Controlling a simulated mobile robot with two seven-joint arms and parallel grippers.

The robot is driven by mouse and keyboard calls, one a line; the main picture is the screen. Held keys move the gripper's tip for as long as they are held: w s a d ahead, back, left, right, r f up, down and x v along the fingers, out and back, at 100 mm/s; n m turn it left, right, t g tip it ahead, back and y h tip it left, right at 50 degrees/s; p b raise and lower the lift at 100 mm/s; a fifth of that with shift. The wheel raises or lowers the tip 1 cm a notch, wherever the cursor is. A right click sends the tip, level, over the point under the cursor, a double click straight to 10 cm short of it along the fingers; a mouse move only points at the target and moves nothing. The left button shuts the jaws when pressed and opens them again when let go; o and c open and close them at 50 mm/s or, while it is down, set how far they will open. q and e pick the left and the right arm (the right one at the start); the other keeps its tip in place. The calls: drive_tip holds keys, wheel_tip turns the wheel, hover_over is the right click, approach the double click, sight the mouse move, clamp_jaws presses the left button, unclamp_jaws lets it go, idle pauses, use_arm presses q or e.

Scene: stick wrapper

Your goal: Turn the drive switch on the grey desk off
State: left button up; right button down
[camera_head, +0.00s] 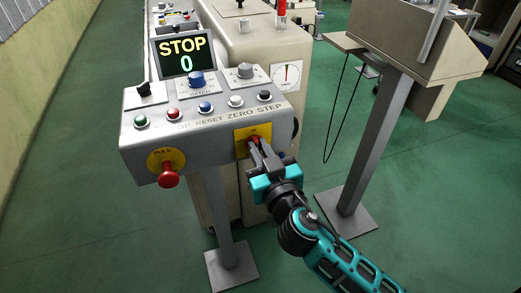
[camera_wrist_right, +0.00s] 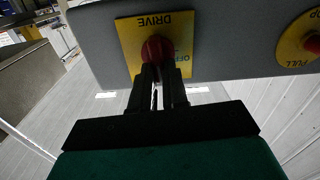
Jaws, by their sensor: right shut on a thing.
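The grey desk (camera_head: 215,140) stands on a post, with a yellow plate (camera_head: 241,138) at the right of its front face. In the right wrist view this plate (camera_wrist_right: 127,36) reads DRIVE, upside down, with OFF partly hidden at its right. The red drive switch knob (camera_wrist_right: 157,47) sits on the plate. My right gripper (camera_head: 259,149) is shut on the knob, and its two fingers (camera_wrist_right: 158,72) meet the knob's near end. The fingers hide part of the knob, so I cannot tell which way it points. My left gripper is not in view.
A red PULL button (camera_head: 168,178) on a yellow disc sticks out at the desk's front left. Several push buttons and knobs line the top, below a display (camera_head: 183,55) reading STOP 0. A second pedestal (camera_head: 372,140) with a hanging cable stands to the right.

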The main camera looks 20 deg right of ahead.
drive_tip(key=shift+a+f+n+p, duration=0.15)
drive_tip(key=shift+a+n, duration=0.05)
drive_tip(key=shift+n, duration=2.65)
drive_tip(key=shift+a+f+n+p, duration=0.2)
drive_tip(key=shift+n, duration=2.7)
drive_tip(key=shift+a+f+n+p, duration=0.15)
drive_tip(key=shift+a+n, duration=0.05)
drive_tip(key=shift+n, duration=2.65)
drive_tip(key=c, duration=1.1)
unclamp_jaws()
drive_tip(key=shift+f, duration=0.1)
drive_tip(key=shift+c, duration=0.2)
